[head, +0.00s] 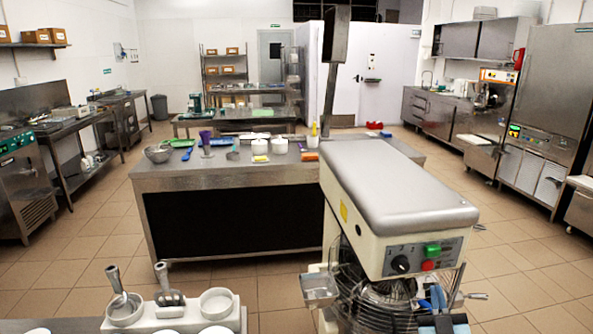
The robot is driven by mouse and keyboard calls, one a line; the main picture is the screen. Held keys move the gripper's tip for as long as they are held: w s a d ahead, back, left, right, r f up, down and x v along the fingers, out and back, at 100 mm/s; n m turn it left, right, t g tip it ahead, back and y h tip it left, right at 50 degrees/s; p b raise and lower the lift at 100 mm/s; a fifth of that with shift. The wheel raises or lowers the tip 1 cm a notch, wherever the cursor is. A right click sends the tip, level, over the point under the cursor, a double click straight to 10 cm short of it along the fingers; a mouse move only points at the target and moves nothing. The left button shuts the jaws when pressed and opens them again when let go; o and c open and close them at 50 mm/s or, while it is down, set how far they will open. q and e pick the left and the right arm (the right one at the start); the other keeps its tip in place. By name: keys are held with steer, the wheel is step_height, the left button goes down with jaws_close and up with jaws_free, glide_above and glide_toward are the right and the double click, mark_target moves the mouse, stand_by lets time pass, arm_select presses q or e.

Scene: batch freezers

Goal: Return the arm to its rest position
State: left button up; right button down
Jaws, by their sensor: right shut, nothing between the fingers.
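My right gripper (438,299) shows low in the head view, right of centre, with its blue fingers pointing up. It is shut and nothing shows between its fingers. It is in front of the lower part of a large mixer (395,195), close to its wire guard (375,300); I cannot tell whether they touch. The rest of my right arm is mostly below the picture's edge. My left gripper is not in view.
The mixer has a green button (432,249) and a red one (428,265). At bottom left, a white holder (180,322) carries cups and scoops. Behind stands a steel island table (165,178) with bowls and utensils. Tiled floor (520,270) is open at right.

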steer(key=s+a+f+g+y+p, duration=0.2)
steer(key=s+a+f+g, duration=0.4)
steer(key=s+f, duration=0.4)
steer(key=s+a+f+g+y+p, duration=0.2)
steer(key=s+a+f+g, duration=0.5)
steer(key=s+f, duration=0.4)
steer(key=s+y, duration=0.1)
steer(key=s, duration=0.3)
steer(key=shift+s+a+f+y, duration=0.25)
steer(key=shift+a+y, duration=0.05)
steer(key=shift+y, duration=0.1)
